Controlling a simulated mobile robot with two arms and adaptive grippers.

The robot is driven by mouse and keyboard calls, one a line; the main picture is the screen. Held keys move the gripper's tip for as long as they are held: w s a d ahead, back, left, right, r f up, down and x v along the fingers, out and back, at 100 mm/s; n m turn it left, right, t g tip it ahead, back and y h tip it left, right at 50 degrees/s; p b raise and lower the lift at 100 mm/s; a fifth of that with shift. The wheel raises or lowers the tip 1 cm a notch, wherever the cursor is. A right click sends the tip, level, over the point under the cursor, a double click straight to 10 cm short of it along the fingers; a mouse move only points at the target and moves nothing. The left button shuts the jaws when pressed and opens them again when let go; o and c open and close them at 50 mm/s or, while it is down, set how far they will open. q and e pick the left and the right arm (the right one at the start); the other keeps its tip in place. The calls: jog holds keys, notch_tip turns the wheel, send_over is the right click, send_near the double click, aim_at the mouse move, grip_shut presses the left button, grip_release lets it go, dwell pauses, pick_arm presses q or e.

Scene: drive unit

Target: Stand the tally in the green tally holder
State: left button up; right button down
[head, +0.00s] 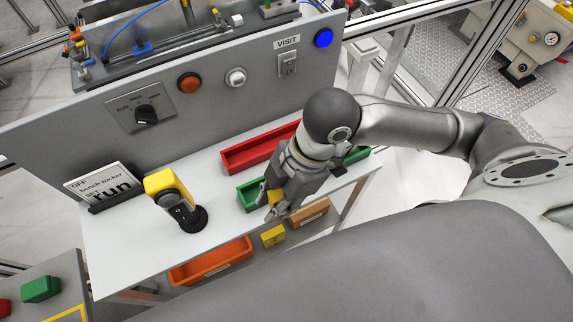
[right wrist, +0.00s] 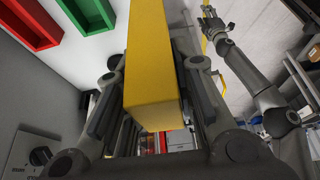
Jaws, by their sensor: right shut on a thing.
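My right gripper (head: 270,203) is shut on a yellow block, which looks like the tally (head: 275,196). In the right wrist view the tally (right wrist: 152,70) is a long yellow bar between the fingers. The gripper is over the worktop, in front of a long green tray (head: 247,193), likely the green tally holder. The arm hides the tray's middle; green shows again to the right. The tray's end also shows in the right wrist view (right wrist: 92,14), apart from the bar. My left gripper (right wrist: 212,22) is small at the top of that view; its jaw state is unclear.
A red tray (head: 259,151) lies behind the green one. A black stand with a yellow head (head: 166,184) and a lettered card (head: 103,187) are to the left. A grey switch panel (head: 205,90) stands behind.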

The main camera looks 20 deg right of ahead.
jog(key=shift+w+d+f+b, duration=0.45)
jog(key=shift+f+b, duration=0.2)
jog(key=shift+b, duration=2.8)
jog(key=w+d+f, duration=0.1)
jog(key=w+f, duration=0.2)
jog(key=w+d+f+p, duration=0.1)
jog(key=w+d+f, duration=0.1)
jog(key=w+f, duration=0.2)
jog(key=w+d+f, duration=0.2)
jog(key=w+f, duration=0.1)
jog(key=shift+w+d+f, duration=0.1)
jog(key=shift+w+f, duration=0.1)
jog(key=shift+f, duration=0.5)
jog(key=shift+f, duration=0.1)
jog(key=c, duration=1.2)
grip_release()
